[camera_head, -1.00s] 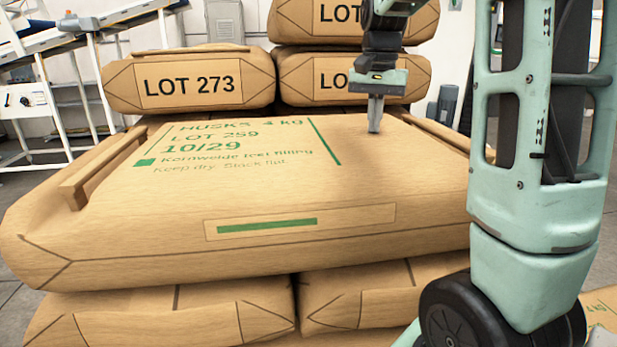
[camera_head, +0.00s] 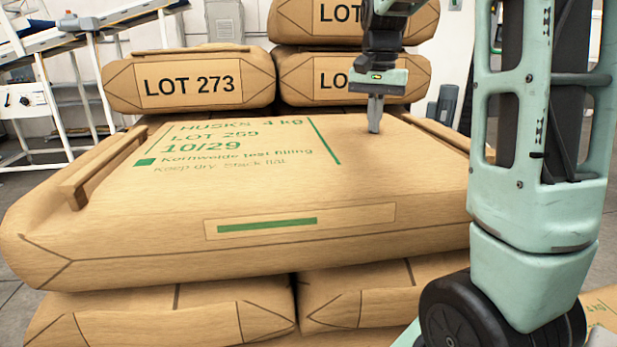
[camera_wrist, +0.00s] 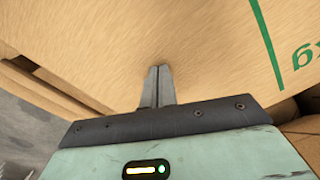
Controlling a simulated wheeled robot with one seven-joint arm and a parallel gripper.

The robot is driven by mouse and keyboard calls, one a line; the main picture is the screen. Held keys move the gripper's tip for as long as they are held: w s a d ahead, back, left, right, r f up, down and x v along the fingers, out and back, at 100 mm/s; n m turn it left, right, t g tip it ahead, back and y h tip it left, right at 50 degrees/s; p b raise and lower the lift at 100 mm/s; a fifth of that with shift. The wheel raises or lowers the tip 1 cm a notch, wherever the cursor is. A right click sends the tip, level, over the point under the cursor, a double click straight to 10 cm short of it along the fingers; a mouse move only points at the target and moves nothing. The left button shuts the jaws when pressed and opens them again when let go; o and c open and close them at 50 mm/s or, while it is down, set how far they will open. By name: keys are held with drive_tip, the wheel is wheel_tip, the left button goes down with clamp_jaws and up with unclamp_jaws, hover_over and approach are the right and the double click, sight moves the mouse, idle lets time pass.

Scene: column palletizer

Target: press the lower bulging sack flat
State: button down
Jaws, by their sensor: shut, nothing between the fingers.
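A large tan sack (camera_head: 350,190) with green print reading LOT 259 and 10/29 lies in front in the head view, with a broad top and rounded sides. My gripper (camera_head: 375,130) points straight down over the right part of its top. Its fingers are shut together and empty, and the tips meet the sack's surface or hover just above it; I cannot tell which. In the wrist view the shut fingertips (camera_wrist: 157,70) stand against the sack's tan top (camera_wrist: 130,40), with a green printed line at the right.
Behind are a sack marked LOT 273 (camera_head: 190,82) and a stack of sacks (camera_head: 325,60) at its right. More sacks (camera_head: 170,315) lie underneath. A conveyor frame (camera_head: 60,80) stands at the back left. My arm fills the right side.

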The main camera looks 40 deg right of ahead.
drive_tip(key=shift+s+a+f, duration=0.1)
drive_tip(key=shift+f, duration=0.3)
wheel_tip(320, 180, up, 10)
drive_tip(key=p, duration=0.8)
drive_tip(key=shift+f, duration=0.25)
